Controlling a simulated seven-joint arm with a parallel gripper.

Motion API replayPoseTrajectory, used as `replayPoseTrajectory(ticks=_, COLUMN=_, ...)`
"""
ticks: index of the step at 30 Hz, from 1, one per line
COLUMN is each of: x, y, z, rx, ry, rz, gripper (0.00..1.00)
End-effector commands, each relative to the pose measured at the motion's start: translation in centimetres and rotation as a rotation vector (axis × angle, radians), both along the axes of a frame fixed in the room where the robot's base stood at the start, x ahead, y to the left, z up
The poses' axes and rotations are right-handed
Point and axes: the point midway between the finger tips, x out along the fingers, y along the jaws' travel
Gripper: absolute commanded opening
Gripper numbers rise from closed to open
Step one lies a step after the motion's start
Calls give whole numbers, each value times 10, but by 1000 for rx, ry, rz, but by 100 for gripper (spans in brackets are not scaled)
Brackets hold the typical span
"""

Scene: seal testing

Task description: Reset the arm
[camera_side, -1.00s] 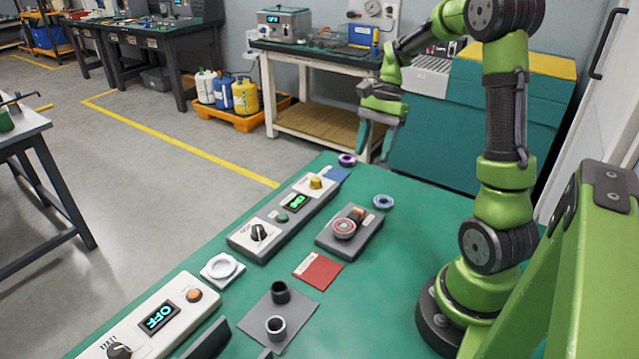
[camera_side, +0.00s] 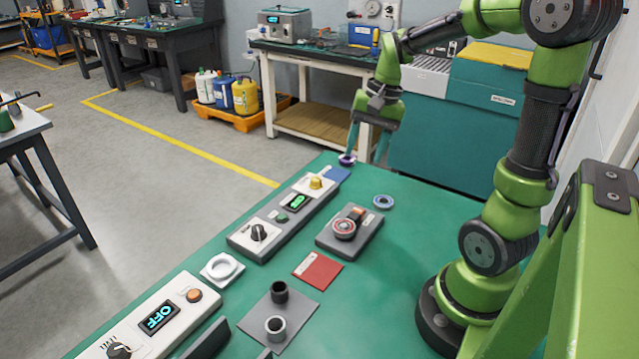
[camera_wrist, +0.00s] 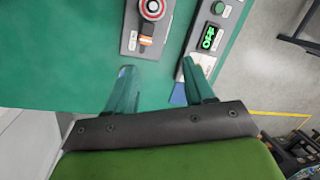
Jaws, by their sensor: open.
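My gripper (camera_side: 364,146) is at the far end of the green table (camera_side: 420,205), pointing down, with its two teal fingers apart and nothing between them. In the side view its left fingertip overlaps a small purple ring (camera_side: 347,160); I cannot tell if they touch. In the wrist view the fingers of my gripper (camera_wrist: 158,88) are spread wide over bare green surface. A blue-grey ring (camera_side: 383,201) lies on the table nearer to my arm's base.
A grey device with a red-ringed disc (camera_side: 345,228) sits mid-table.

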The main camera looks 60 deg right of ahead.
Motion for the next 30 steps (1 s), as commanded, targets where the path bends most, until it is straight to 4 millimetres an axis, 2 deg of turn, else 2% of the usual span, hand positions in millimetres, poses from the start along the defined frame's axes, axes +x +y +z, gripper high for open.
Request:
replayPoseTrajectory(ticks=1, x=-2, y=22, z=8, rx=-46, ry=-64, rz=89, gripper=53)
replayPoseTrajectory(ticks=6, x=-16, y=86, z=28, rx=-187, ry=-285, rz=364, gripper=53)
replayPoseTrajectory(ticks=9, x=-28, y=117, z=36, rx=-242, ry=-399, rz=492, gripper=53)
replayPoseTrajectory(ticks=12, x=-40, y=140, z=43, rx=-271, ry=-487, rz=581, gripper=53)
replayPoseTrajectory(ticks=18, x=-53, y=163, z=56, rx=-279, ry=-572, rz=660, gripper=53)
replayPoseTrajectory(ticks=30, x=-52, y=164, z=57, rx=-277, ry=-572, rz=664, gripper=53)
